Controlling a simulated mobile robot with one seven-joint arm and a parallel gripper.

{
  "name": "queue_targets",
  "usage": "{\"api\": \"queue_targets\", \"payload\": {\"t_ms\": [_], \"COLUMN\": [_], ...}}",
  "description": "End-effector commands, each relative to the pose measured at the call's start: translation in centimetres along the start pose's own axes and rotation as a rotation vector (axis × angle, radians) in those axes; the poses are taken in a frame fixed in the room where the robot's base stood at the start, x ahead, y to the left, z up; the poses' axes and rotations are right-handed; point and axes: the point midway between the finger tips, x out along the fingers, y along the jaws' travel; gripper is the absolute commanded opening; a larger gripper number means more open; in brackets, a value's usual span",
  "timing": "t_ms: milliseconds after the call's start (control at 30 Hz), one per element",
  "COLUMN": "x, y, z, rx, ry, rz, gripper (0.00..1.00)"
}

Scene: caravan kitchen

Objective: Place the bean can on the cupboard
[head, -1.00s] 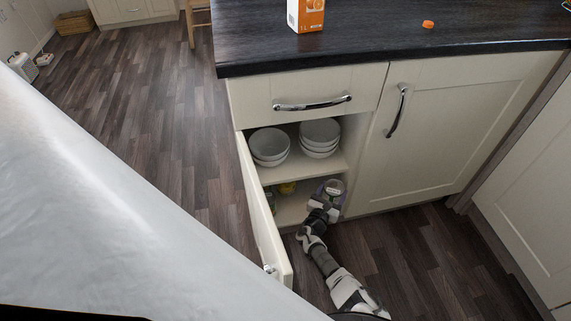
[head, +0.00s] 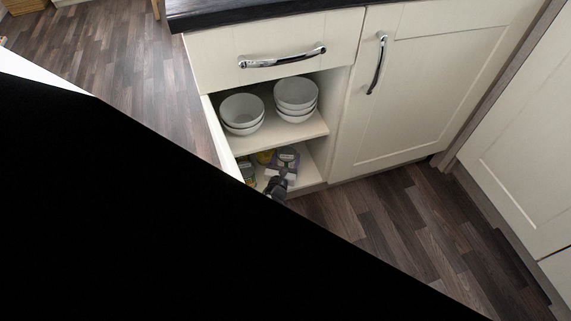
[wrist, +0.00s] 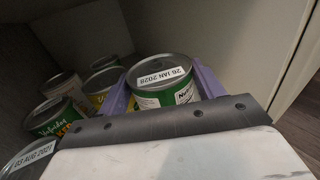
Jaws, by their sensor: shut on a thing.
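In the wrist view, my gripper (wrist: 163,88) is shut on a can (wrist: 165,84) with a green and white label, its purple fingers at either side. The lid has a sticker reading 26 JAN 2028; I cannot read enough of the label to tell its contents. In the head view, my gripper (head: 286,160) is inside the lower compartment of the open cupboard (head: 264,63), below the middle shelf (head: 300,131). The held can is not clear there.
Several other cans stand left of the held one, including a green vegetable can (wrist: 55,118) and a yellow one (wrist: 101,82). White bowls (head: 242,110) sit on the middle shelf. The open door (head: 217,135) flanks the left; a closed door (head: 425,85) is at right.

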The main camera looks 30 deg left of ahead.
Motion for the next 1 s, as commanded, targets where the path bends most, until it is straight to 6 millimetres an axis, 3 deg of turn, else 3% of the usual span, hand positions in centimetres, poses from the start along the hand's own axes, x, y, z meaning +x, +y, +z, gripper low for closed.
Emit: {"api": "queue_targets", "payload": {"t_ms": [200,600,633,767,1000], "x": [0.1,0.1,0.0,0.0,0.0], "y": [0.0,0.0,0.0,0.0,0.0], "z": [-3.0,-3.3,-3.2,-3.2,-3.2], "rx": [-0.001,0.000,0.000,0.000,0.000], "ry": [-0.003,-0.003,0.000,0.000,0.000], "rz": [0.000,-0.001,-0.001,-0.001,-0.001], "gripper": [0.24,0.24,0.71,0.88,0.89]}}
